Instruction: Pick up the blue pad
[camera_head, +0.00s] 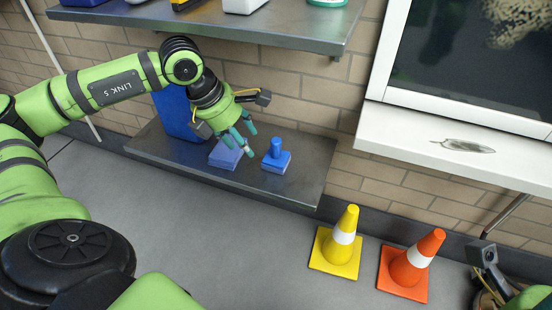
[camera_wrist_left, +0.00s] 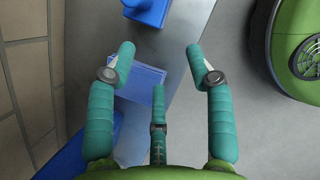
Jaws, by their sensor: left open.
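A flat blue pad (camera_head: 225,154) lies on the lower dark metal shelf, partly hidden by my left gripper (camera_head: 240,138). The pad also shows in the left wrist view (camera_wrist_left: 143,80), with a blue upper part and a paler lower part. My left gripper is open, with teal fingers spread above the pad and nothing held. In the left wrist view the fingers (camera_wrist_left: 160,58) reach past both sides of the pad; I cannot tell whether any touches it. A second blue block with an upright knob (camera_head: 276,158) sits just right of the pad. My right gripper's fingers are not visible.
A tall blue container (camera_head: 174,110) stands left of the pad on the lower shelf (camera_head: 296,186). An upper shelf (camera_head: 285,37) with bottles hangs above. A yellow cone (camera_head: 338,245) and an orange cone (camera_head: 408,268) stand below right. The grey surface at front is clear.

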